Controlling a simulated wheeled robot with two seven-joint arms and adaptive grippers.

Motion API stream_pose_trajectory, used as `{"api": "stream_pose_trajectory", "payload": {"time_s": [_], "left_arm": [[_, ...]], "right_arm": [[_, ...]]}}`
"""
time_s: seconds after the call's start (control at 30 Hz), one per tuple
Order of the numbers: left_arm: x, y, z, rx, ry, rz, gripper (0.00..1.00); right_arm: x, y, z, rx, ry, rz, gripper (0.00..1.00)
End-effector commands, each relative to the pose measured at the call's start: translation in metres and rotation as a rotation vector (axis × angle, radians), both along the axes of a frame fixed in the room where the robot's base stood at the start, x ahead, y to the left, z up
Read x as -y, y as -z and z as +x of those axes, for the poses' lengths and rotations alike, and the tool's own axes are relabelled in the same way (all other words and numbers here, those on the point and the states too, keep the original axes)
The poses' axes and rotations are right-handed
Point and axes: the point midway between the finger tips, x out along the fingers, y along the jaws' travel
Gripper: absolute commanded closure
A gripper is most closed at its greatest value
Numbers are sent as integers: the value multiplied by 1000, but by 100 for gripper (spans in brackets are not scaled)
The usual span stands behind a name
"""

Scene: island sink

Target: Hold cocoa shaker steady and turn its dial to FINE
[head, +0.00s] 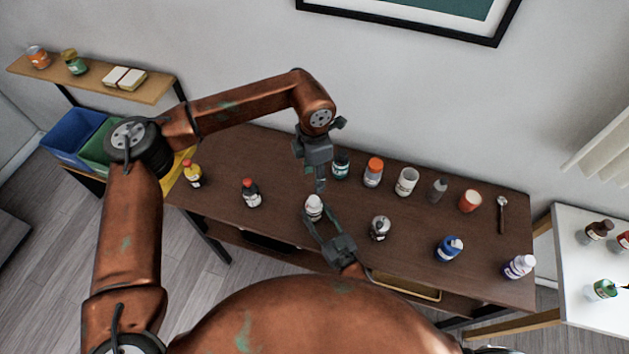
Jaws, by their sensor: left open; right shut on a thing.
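A small white container (313,205), which I take for the cocoa shaker, stands upright near the middle of the brown table. My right gripper (320,219) reaches in from the front edge and is shut on it, with a finger on either side. My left gripper (320,186) points down from above, open, with its fingertips just above and behind the container's top. I cannot tell whether it touches. The dial and its markings are too small to read.
On the brown table (290,165), a silver pot (380,228) stands right of my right gripper. A teal-labelled jar (341,167), an orange-lidded jar (373,172) and a white cup (407,181) line the back. A blue-topped container (449,248) stands front right.

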Motion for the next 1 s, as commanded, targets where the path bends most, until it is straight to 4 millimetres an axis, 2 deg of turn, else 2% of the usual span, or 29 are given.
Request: {"api": "stream_pose_trajectory", "payload": {"time_s": [0.37, 0.4, 0.67, 1.0], "left_arm": [[0, -1, 0, 0, 0, -1, 57], [0, -1, 0, 0, 0, 0, 57], [0, -1, 0, 0, 0, -1, 57], [0, -1, 0, 0, 0, -1, 57]], "right_arm": [[0, 0, 0, 0, 0, 0, 87], [0, 0, 0, 0, 0, 0, 57], [0, 0, 0, 0, 0, 0, 39], [2, 0, -4, -1, 0, 0, 39]]}}
